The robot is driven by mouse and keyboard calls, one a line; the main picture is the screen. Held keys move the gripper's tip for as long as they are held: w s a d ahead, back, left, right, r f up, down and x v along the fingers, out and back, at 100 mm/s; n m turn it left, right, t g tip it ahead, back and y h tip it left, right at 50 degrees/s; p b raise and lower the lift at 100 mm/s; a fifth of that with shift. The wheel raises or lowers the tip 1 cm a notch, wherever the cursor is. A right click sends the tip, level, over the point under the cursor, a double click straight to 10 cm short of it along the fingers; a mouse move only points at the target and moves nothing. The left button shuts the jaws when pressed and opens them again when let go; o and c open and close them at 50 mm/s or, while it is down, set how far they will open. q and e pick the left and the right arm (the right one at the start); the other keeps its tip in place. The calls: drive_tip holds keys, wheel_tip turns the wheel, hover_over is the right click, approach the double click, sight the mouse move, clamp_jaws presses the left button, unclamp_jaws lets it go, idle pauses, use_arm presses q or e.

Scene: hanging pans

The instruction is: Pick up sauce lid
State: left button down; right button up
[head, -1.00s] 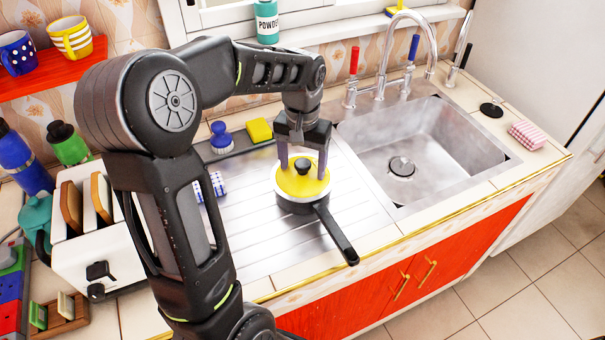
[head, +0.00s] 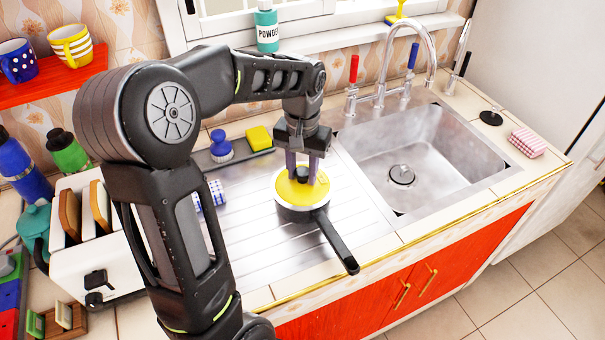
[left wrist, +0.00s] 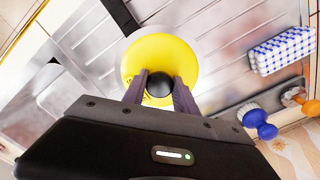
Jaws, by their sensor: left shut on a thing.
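The yellow sauce lid (head: 288,194) with a dark knob sits on top of a small dark-handled saucepan (head: 334,240) on the metal drainboard. My left gripper (head: 302,175) points down from above, its fingers on either side of the knob. The left wrist view shows the two fingers (left wrist: 159,92) shut on the black knob (left wrist: 159,84) of the yellow lid (left wrist: 160,50). The lid appears level and over the pan; I cannot tell any gap between them. My right gripper is in neither view.
The sink basin (head: 440,160) lies right of the drainboard (head: 250,240), with a tall tap (head: 383,70) behind it. A blue brush (head: 221,148) and a yellow sponge (head: 259,138) sit behind the pan. A white toaster (head: 80,260) stands at left.

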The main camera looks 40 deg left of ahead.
sight(302, 171)
use_arm(q)
wheel_tip(302, 171, up, 9)
drive_tip(key=shift+w+r+b, duration=0.1)
drive_tip(key=shift+b, duration=0.2)
idle(0.5)
